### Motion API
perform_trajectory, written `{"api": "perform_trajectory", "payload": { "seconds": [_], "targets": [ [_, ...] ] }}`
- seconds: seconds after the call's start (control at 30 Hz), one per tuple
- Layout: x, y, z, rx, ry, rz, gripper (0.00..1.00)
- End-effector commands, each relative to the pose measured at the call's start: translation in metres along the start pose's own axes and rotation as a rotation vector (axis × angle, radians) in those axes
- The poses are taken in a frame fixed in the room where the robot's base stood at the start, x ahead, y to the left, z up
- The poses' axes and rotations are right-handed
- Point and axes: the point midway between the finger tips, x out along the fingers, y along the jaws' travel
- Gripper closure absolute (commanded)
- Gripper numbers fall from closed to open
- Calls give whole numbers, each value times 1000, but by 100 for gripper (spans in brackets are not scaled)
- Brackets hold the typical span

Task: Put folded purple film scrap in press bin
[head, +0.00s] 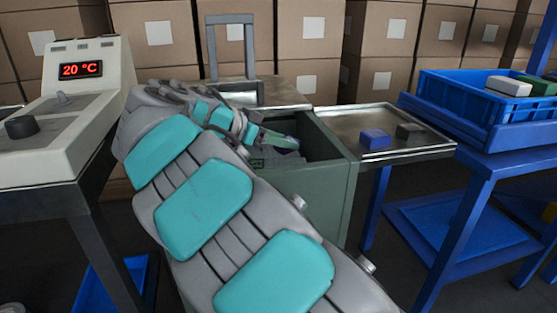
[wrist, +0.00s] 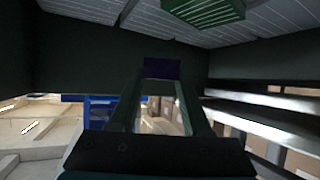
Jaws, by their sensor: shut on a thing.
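The folded purple film scrap (wrist: 162,69) is a small dark purple piece between my fingertips in the wrist view. My gripper (wrist: 161,78) is shut on it. In the head view my gripper (head: 285,143) reaches over the near rim into the open top of a grey-green bin (head: 322,205), apparently the press bin. The bin's inside is dark, and my arm covers its left part. I cannot tell whether the scrap touches the bin.
A metal tray (head: 432,148) right of the bin holds a blue block (head: 375,139) and a dark block (head: 409,131). A blue crate (head: 451,98) stands on a blue stand at right. A console (head: 84,92) reading 20 °C stands at left. Cartons line the back.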

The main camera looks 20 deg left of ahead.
Motion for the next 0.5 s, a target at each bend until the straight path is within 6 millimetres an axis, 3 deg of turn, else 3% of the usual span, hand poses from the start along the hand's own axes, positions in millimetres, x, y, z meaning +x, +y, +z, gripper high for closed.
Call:
{"api": "perform_trajectory", "payload": {
  "seconds": [0.5],
  "targets": [
    [21, 0, 40, -1, 0, 1, 100]
  ]
}}
